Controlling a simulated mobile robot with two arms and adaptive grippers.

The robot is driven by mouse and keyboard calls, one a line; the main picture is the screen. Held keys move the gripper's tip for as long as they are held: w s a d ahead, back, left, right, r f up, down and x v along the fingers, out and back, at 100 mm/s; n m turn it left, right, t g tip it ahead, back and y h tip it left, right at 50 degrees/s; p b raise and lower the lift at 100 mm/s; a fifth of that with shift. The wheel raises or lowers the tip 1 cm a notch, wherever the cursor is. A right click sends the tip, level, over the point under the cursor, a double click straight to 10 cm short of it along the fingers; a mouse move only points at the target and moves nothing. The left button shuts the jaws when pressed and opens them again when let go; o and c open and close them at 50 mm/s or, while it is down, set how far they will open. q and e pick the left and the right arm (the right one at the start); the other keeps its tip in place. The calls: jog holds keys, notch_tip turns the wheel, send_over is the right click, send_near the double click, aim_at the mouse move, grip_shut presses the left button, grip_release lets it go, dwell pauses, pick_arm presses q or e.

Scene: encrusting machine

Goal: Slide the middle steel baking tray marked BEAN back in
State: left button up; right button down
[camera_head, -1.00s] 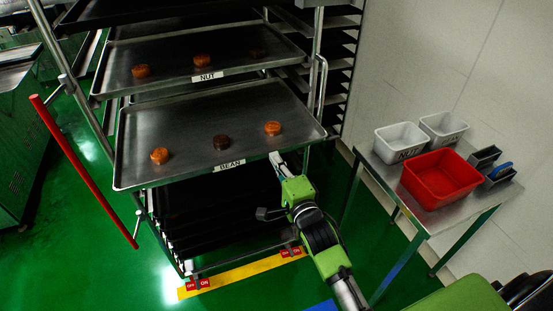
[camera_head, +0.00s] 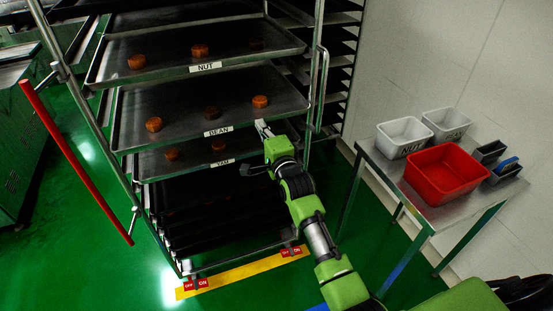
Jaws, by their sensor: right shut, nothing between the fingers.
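The steel baking tray marked BEAN (camera_head: 180,112) sits in the rack below the NUT tray (camera_head: 160,73). Its BEAN label (camera_head: 217,131) is on the front edge. My left gripper is not in view.
A lower tray labelled YAM (camera_head: 222,162) sits just under the BEAN tray. A red handle bar (camera_head: 75,160) sticks out at the rack's left. A side table (camera_head: 405,180) at right holds a red bin (camera_head: 445,172) and white bins (camera_head: 404,136).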

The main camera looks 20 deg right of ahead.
aim_at(256, 116)
jog(key=w+b, duration=0.2)
jog(key=w, duration=0.3)
jog(key=shift+w+f, duration=0.15)
jog(key=shift+w, duration=0.05)
jog(key=shift+r, duration=0.3)
